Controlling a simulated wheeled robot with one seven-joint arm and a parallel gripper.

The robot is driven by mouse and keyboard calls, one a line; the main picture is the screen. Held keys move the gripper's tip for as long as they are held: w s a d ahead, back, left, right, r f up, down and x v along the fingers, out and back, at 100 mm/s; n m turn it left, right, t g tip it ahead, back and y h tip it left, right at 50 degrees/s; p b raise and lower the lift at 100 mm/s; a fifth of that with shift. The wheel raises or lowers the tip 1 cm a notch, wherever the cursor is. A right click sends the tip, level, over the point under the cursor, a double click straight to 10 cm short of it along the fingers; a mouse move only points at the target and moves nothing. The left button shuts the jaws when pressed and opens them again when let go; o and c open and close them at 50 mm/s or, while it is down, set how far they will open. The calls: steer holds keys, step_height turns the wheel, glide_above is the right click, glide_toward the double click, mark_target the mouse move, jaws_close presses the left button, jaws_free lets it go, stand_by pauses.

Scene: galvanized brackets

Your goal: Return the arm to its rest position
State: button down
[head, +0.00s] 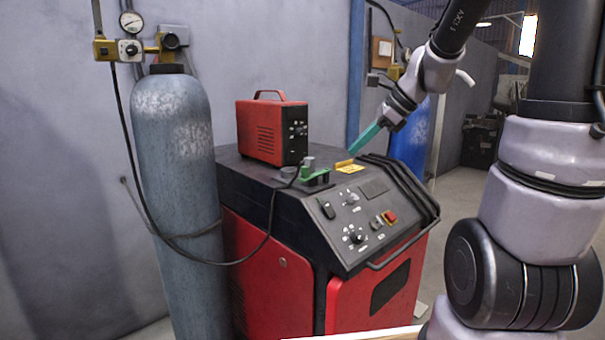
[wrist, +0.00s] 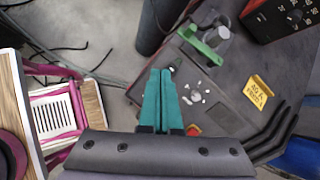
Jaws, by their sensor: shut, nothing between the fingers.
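My gripper (head: 357,144) shows in the head view with its teal fingers pointing down and left, in the air above the right rear of the red and black machine (head: 300,225). In the wrist view my gripper (wrist: 161,75) has its two teal fingers together, with nothing held between them. The machine's control panel (wrist: 205,100) lies below the fingers there, apart from them as far as I can see.
A grey gas cylinder (head: 180,160) stands left of the machine. A red power unit (head: 271,130), a green clamp-like part (head: 315,175) and a yellow sign (head: 349,167) are on its top. A blue cylinder (head: 411,143) stands behind. The wrist view shows a pink-framed rack (wrist: 55,118) at left.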

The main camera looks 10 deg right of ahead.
steer(key=s+d+r+n+t+h, duration=0.15)
steer(key=s+r+n, duration=0.25)
steer(key=s+n, duration=0.4)
steer(key=s+d+r+n+t+h, duration=0.1)
steer(key=s+d+r+n+h, duration=0.15)
steer(key=s+n, duration=0.55)
steer(key=w+a+n+g, duration=0.25)
steer(key=w+n, duration=0.45)
steer(key=w, duration=0.4)
steer(key=n+g, duration=0.1)
steer(key=n, duration=0.5)
glide_toward(308, 180)
steer(key=s+d+r, duration=0.4)
steer(key=d+r, duration=0.1)
steer(key=w+a+f, duration=0.5)
steer(key=a+f, duration=0.1)
steer(key=f, duration=0.3)
steer(key=shift+w+f+n, duration=0.15)
steer(key=shift+w+n, duration=0.15)
steer(key=shift+n, duration=0.1)
